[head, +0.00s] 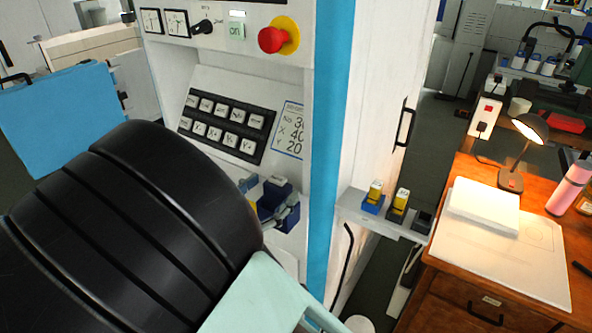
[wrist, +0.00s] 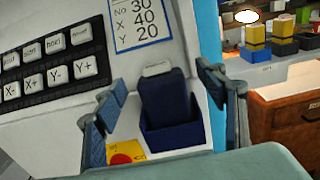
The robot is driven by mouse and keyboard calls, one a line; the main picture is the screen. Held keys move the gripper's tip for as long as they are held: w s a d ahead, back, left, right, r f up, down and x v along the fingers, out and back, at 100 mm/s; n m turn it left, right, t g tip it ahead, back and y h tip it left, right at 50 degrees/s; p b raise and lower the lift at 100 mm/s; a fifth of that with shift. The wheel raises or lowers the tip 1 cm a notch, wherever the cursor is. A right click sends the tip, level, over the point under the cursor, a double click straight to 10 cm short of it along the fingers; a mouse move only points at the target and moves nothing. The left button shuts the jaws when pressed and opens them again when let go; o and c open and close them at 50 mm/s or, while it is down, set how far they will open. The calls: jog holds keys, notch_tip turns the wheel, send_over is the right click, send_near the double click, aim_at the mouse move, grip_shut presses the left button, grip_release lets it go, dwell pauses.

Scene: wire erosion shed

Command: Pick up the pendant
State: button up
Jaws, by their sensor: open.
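The pendant (wrist: 163,100) appears to be the dark blue upright block with a pale grey top in the wrist view. Its lower part sits in a dark blue open holder (wrist: 172,138) on the machine's front. In the head view the pendant (head: 277,186) is small and partly hidden by my arm and gripper. My gripper (wrist: 163,84) is open, with one finger to the left of the pendant and one to the right. Gaps show on both sides in the wrist view. The gripper also shows in the head view (head: 268,201), near the holder.
A keypad (head: 226,124) and a number card (head: 291,130) are above the holder. A yellow patch with a red disc (wrist: 125,153) is at its lower left. A small shelf (head: 385,219) with blocks juts out right, before a wooden desk (head: 455,299).

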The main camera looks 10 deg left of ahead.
jog(key=x, duration=0.3)
jog(key=shift+w, duration=0.15)
jog(key=shift+c, duration=0.3)
grip_shut()
